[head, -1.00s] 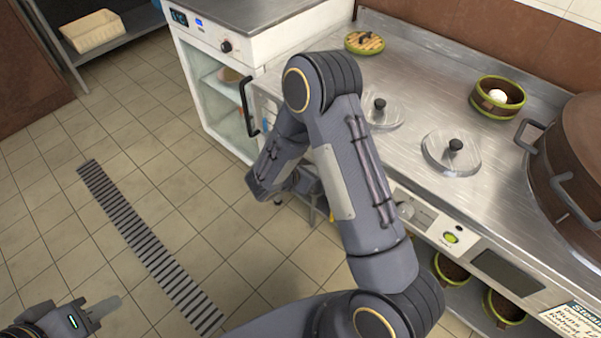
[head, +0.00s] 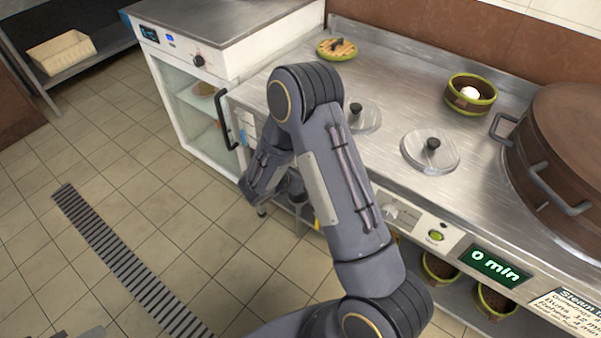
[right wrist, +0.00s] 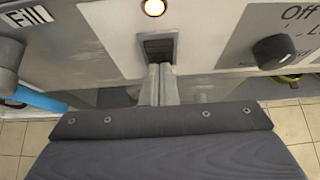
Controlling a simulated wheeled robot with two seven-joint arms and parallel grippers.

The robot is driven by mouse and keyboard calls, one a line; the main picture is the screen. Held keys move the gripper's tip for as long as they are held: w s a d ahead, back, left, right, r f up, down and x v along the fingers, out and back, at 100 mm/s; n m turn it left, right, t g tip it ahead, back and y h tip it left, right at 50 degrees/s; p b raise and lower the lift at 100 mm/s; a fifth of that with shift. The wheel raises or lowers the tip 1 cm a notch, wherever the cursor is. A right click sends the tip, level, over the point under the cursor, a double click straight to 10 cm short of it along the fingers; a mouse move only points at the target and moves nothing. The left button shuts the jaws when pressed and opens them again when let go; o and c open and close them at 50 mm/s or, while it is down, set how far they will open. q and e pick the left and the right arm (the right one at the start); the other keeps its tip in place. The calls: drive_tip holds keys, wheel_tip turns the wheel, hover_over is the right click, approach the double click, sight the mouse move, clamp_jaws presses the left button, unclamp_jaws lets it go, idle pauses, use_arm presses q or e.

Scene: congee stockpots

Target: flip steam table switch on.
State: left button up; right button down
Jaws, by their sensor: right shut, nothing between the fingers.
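In the right wrist view the steam table switch (right wrist: 158,48) is a dark rocker set in the metal front panel. A round lamp (right wrist: 154,7) above it glows warm white. My right gripper (right wrist: 160,72) is shut and empty, its fingertips at the lower edge of the switch; whether they touch it is hard to tell. In the head view the right arm hides the switch. The steam table (head: 385,150) has a green display (head: 487,266) reading "0 min". Only a sliver of my left gripper (head: 88,333) shows at the bottom left edge.
A dark knob (right wrist: 273,51) marked "Off" is right of the switch. A blue bar (right wrist: 38,98) and a grey fitting (right wrist: 8,62) are at the left. Round lids (head: 430,152) and a large brown pot (head: 570,160) are on the steam table. The tiled floor at left is clear.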

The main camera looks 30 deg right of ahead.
use_arm(q)
drive_tip(key=shift+r, duration=0.15)
use_arm(e)
drive_tip(key=shift+d+r, duration=0.1)
drive_tip(key=shift+r, duration=0.05)
use_arm(q)
drive_tip(key=shift+r+p, duration=0.4)
drive_tip(key=shift+p, duration=0.1)
use_arm(e)
drive_tip(key=shift+r, duration=0.8)
